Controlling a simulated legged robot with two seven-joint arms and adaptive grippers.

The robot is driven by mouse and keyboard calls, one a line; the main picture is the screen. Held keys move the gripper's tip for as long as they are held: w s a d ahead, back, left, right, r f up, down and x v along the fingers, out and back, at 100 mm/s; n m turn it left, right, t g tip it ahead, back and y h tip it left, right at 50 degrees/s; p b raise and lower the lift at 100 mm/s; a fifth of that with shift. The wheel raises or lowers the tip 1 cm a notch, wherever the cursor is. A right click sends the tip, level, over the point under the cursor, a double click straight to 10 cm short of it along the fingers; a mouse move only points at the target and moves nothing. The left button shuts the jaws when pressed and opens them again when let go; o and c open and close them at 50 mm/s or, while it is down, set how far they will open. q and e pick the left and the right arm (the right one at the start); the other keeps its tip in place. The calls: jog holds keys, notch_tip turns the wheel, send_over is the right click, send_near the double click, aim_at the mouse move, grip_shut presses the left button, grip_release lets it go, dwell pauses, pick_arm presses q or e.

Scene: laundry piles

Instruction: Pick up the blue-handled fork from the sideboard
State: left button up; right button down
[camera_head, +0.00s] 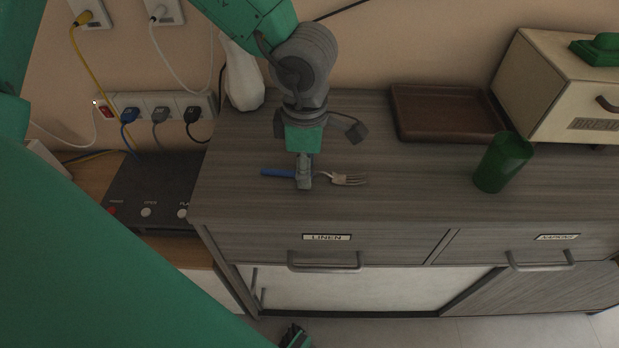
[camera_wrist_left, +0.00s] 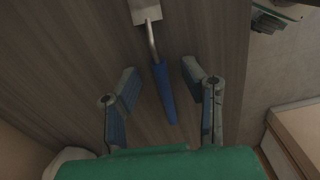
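The blue-handled fork (camera_head: 345,179) lies on the grey wooden sideboard top (camera_head: 400,205), its blue handle to the left and its metal tines to the right. My left gripper (camera_head: 304,182) points down over the middle of the fork and hides part of it. In the left wrist view the left gripper (camera_wrist_left: 160,70) is open, with one finger on each side of the fork's blue handle (camera_wrist_left: 164,92) and gaps between. The metal head is at the top of that view. The height of the fingers above the top is hard to tell.
A green cup (camera_head: 502,162) stands to the right, with a brown tray (camera_head: 445,112) behind it and a cream bread box (camera_head: 560,90) at the back right. A white vase (camera_head: 242,78) stands at the back left. The sideboard's front edge is clear.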

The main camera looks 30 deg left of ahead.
pick_arm(q)
jog(key=shift+f, duration=0.4)
jog(key=shift+r, duration=0.1)
grip_shut()
